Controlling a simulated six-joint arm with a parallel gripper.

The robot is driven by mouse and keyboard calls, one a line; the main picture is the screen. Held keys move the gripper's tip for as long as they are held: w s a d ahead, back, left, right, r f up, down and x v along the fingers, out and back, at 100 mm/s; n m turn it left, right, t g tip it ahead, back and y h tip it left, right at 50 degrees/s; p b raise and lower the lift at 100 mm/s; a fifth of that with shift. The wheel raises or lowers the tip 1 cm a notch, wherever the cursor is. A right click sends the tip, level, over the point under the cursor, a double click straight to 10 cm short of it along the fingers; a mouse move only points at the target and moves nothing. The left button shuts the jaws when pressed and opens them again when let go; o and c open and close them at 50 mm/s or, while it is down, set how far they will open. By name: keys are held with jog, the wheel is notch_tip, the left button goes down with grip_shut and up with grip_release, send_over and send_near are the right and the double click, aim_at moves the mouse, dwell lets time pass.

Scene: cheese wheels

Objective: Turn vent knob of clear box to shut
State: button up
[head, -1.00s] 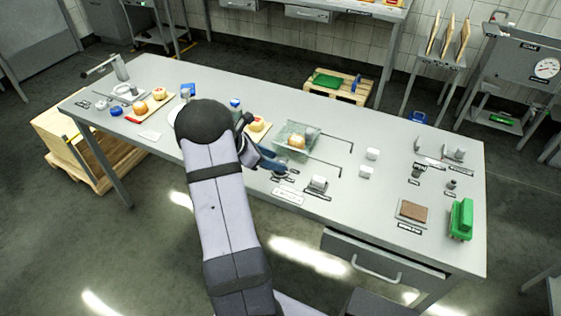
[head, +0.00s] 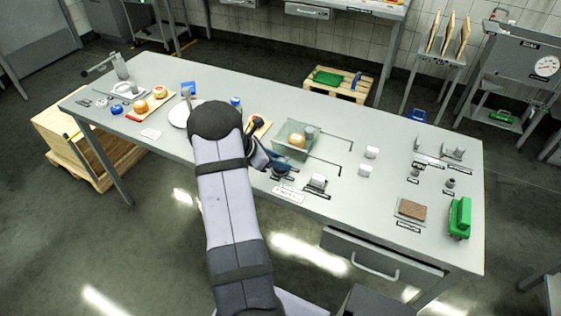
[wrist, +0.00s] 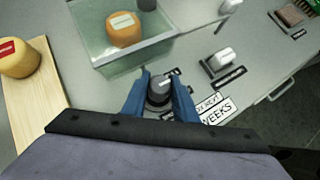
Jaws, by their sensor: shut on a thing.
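The clear box (wrist: 99,58) stands on the table in the wrist view, with an orange cheese wheel (wrist: 124,30) inside; it also shows in the head view (head: 283,140). A dark grey knob (wrist: 159,90) sits just in front of the box's near wall. My gripper (wrist: 160,82) is at the knob, its two blue fingers on either side of it and shut on it. The knob's lower part and its label are partly hidden by the fingers. In the head view my gripper (head: 280,166) is low at the box's near side, and the knob is hard to make out.
A wooden board (wrist: 30,95) with a yellow cheese (wrist: 18,58) lies left of the box. A small white-topped block (wrist: 222,59) and a label plate reading "WEEKS" (wrist: 215,112) are to the right. The table's right half has free room between small items.

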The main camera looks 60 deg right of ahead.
jog(key=shift+m, duration=0.3)
jog(key=m+g+y, duration=0.2)
jog(key=m, duration=0.1)
jog(key=shift+w+f+b, duration=0.1)
jog(key=shift+b, duration=0.25)
jog(key=shift+m+g+y+b, duration=0.6)
jog(key=shift+m+y+b, duration=0.4)
jog(key=shift+m, duration=0.5)
jog(key=shift+m+y, duration=0.3)
jog(key=shift+m, duration=0.1)
jog(key=o, duration=1.1)
jog(key=shift+c, duration=0.2)
jog(key=shift+r+b, duration=1)
jog(key=shift+r, duration=4.15)
